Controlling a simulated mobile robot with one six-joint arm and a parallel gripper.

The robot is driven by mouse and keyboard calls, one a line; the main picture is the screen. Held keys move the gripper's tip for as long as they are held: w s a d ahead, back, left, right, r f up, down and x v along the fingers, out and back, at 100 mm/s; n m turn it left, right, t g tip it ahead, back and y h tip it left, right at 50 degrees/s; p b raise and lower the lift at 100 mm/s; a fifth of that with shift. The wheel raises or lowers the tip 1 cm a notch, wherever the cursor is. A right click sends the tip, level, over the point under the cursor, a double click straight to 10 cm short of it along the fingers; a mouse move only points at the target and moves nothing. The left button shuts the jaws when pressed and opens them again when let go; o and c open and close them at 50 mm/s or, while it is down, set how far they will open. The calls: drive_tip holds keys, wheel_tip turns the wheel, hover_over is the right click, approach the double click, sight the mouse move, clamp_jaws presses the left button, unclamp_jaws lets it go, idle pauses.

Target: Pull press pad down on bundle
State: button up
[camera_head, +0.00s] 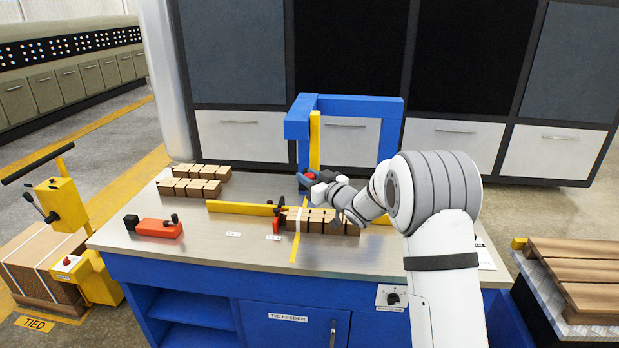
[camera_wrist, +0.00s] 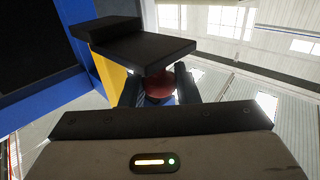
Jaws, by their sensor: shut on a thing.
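A blue press frame (camera_head: 345,104) with a yellow upright slide (camera_head: 315,140) stands at the back of the bench. My gripper (camera_head: 311,180) is in front of the slide's lower end, above the bundle of brown blocks (camera_head: 325,222). In the wrist view my gripper (camera_wrist: 158,92) is shut on a red ball knob (camera_wrist: 160,84). A black flat plate (camera_wrist: 150,46), seemingly the press pad, is beside the knob and joins the yellow slide (camera_wrist: 110,72). The bundle lies on the bench with a pale band across it. My arm and wrist hide part of the pad and the bundle's right end.
A yellow fence bar (camera_head: 240,207) lies left of the bundle. More brown blocks (camera_head: 195,182) and an orange tool (camera_head: 155,228) are on the bench's left side. The front of the metal bench top (camera_head: 200,255) is mostly clear. A slatted wooden stack (camera_head: 575,270) stands at right.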

drive_tip(key=shift+c, duration=0.6)
wheel_tip(320, 180, down, 12)
drive_tip(key=b, duration=0.9)
drive_tip(key=o, duration=0.7)
drive_tip(key=v, duration=0.8)
drive_tip(key=shift+b, duration=0.35)
drive_tip(key=shift+w, duration=0.1)
